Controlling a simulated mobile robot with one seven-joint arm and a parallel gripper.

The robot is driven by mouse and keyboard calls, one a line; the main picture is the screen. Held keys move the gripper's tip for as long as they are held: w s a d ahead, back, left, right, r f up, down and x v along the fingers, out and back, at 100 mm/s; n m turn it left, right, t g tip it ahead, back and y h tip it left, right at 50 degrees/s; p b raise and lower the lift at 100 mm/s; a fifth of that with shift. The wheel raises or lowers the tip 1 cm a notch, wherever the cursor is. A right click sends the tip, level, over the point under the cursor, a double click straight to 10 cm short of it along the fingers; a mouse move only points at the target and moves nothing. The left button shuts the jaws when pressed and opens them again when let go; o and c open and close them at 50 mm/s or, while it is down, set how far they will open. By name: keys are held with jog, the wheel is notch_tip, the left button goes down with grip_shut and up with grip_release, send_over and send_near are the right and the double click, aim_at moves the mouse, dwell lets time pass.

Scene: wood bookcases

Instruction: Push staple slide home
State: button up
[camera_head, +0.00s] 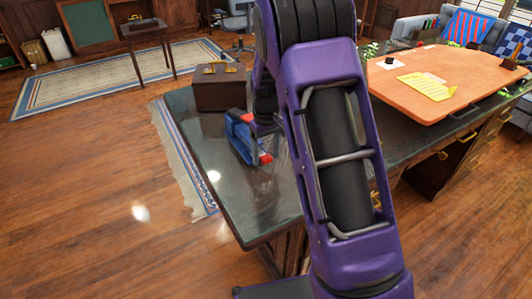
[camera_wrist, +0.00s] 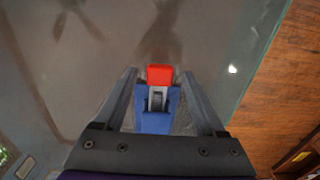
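A blue stapler (camera_head: 241,137) with a red end (camera_head: 265,158) lies on the dark glossy desk top (camera_head: 265,205). In the wrist view the stapler's blue body (camera_wrist: 154,122) is between my fingers, with the red end (camera_wrist: 159,74) at their tips. A grey slotted part (camera_wrist: 157,98), perhaps the staple slide, shows behind the red end; how far out it is I cannot tell. My gripper (camera_wrist: 159,76) is open around the stapler, with narrow gaps on both sides. In the head view my arm hides part of the gripper and desk.
A brown box (camera_head: 219,88) with brass trim stands on the desk behind the stapler. An orange board (camera_head: 430,82) with yellow paper (camera_head: 427,86) lies on the desk's right part. The desk's front left corner is clear, and its edge is close to the right in the wrist view.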

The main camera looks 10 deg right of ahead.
notch_tip(320, 180, up, 17)
jog(key=p, duration=0.2)
jog(key=shift+r+p, duration=0.2)
jog(key=shift+p, duration=0.15)
